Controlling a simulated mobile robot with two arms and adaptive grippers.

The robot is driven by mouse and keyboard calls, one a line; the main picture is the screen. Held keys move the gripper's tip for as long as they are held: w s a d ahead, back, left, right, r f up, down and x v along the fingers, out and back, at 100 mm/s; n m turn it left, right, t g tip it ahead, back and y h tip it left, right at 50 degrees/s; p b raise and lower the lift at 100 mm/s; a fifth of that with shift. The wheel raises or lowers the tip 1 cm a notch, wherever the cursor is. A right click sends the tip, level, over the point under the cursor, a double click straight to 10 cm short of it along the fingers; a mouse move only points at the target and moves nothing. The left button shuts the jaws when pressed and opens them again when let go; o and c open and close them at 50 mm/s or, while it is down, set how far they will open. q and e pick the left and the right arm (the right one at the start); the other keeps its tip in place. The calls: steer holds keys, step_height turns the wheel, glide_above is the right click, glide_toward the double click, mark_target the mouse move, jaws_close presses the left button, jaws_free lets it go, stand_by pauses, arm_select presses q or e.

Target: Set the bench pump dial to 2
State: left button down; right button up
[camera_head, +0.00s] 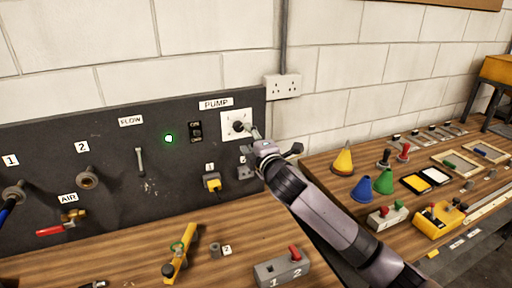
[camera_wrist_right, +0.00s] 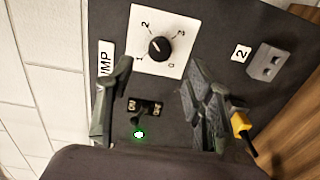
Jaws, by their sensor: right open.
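The pump dial is a round black knob (camera_wrist_right: 159,49) on a white square plate marked 0, 1, 2 and 3. In the wrist view its pointer direction is too small to tell surely. In the head view the white plate (camera_head: 228,122) is under the PUMP label (camera_head: 215,103), and my right gripper partly covers it. My right gripper (camera_head: 272,143) is open in front of the panel, at the lower right of the dial. In the wrist view its fingers (camera_wrist_right: 157,85) are spread and empty, with the knob beyond them, apart. My left gripper is not in view.
The dark panel (camera_head: 110,150) carries a black switch (camera_head: 195,132), a lit green lamp (camera_head: 169,139), a yellow plug (camera_head: 213,182) and a red-handled valve (camera_head: 62,225). A grey switch box (camera_head: 281,268) sits on the wooden bench. Cones and stamps stand on the right bench.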

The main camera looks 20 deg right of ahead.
steer(key=s, duration=0.5)
stand_by(0.5)
